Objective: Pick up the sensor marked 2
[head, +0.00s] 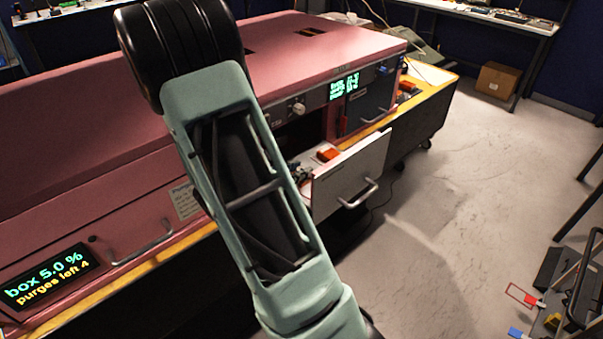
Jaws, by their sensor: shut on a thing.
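A dark part that looks like my gripper (304,172) shows just past the right edge of my green arm link, at the open drawer (350,175). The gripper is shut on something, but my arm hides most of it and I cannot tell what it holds. An orange block (328,155), possibly a sensor, sits at the drawer's top, just right of the gripper. I cannot tell whether they touch. No mark 2 is readable. More orange pieces (406,91) lie on the yellow ledge at the far right end of the enclosure.
The pink enclosure (330,42) runs along the left and back. Its display (45,277) reads "box 5.0 %, purges left 4". The open drawer juts out over the floor. A cart with coloured parts (545,300) stands at lower right. The floor (450,200) between is clear.

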